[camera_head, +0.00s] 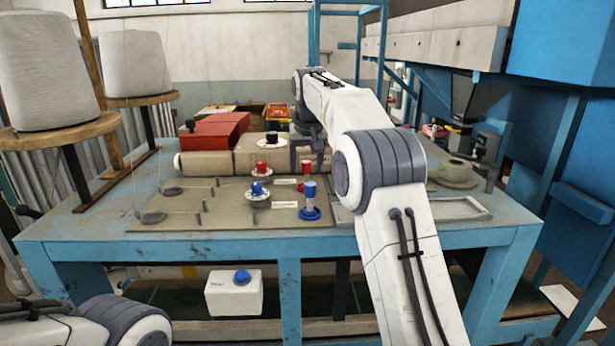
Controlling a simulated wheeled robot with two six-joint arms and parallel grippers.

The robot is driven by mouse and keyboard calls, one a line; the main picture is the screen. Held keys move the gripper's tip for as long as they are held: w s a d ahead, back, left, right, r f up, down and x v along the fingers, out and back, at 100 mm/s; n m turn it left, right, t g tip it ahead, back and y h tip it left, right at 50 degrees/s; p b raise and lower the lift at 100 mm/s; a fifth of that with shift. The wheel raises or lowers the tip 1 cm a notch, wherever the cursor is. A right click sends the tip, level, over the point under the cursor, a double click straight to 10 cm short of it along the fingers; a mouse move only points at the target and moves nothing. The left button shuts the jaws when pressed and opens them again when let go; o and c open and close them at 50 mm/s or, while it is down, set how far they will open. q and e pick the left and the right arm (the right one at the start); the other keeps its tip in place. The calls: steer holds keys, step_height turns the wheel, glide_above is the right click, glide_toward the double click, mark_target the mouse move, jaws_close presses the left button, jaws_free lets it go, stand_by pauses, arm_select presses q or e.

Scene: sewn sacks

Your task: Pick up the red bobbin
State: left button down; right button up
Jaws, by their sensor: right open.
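A small red bobbin (306,168) stands upright on the mat on the blue table, behind a taller blue bobbin (310,192) with a wide blue base. My right gripper (307,158) points down just above and behind the red bobbin, with its dark fingers apart. I cannot tell whether the fingers touch the bobbin. A red knob on a white disc (262,168) sits to its left. My left gripper is outside the picture; only part of my left arm shows at the bottom left.
A blue knob on a white disc (257,188) is at the front. A black knob (271,138) sits by a brown roll (220,163) at the back. Large grey thread cones (45,70) stand at left.

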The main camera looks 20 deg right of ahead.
steer(key=shift+x, duration=0.8)
steer(key=shift+s+d, duration=0.15)
jaws_close()
steer(key=shift+r, duration=0.1)
